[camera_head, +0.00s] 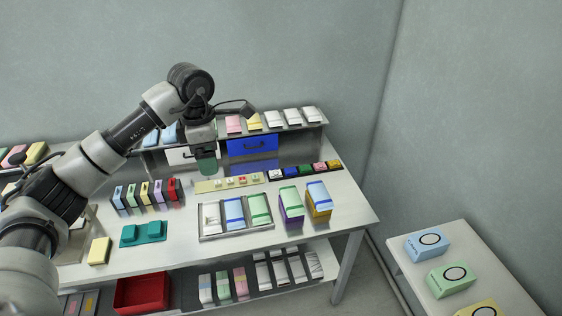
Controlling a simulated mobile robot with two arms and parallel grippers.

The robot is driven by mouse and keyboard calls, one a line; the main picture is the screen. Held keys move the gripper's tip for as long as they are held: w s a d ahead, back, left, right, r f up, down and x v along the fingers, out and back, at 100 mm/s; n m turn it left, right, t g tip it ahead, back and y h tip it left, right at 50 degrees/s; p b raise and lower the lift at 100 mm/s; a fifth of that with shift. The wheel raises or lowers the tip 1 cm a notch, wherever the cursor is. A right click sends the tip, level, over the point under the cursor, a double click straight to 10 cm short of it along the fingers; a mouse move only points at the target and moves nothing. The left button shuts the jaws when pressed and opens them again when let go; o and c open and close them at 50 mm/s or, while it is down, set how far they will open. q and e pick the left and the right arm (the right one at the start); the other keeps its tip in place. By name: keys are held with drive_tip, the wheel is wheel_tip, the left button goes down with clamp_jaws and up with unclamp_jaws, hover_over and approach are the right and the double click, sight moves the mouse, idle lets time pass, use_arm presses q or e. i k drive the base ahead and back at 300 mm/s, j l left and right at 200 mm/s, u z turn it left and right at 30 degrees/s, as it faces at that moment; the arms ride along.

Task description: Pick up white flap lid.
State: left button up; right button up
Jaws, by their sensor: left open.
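Several white pieces could be the white flap lid. One white flat piece (211,217) lies in the left compartment of a grey tray (236,232), beside a blue one (234,212) and a green one (259,209). More white pieces (292,117) lie on the raised back shelf at right. I cannot tell which is the lid. My left gripper (206,165) is open and points down over the back of the table, above and behind the tray, apart from it. A dark green shape shows at its tip; I cannot tell what it is. My right gripper is not in view.
Two boxes (291,210) with coloured tops stand right of the tray. Coloured upright packs (146,195), a teal holder (143,233) and a yellow block (99,251) are at left. A beige panel with buttons (230,183) lies behind the tray. The table's front right is clear.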

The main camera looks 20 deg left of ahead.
sight(276, 173)
drive_tip(key=i, duration=1.5)
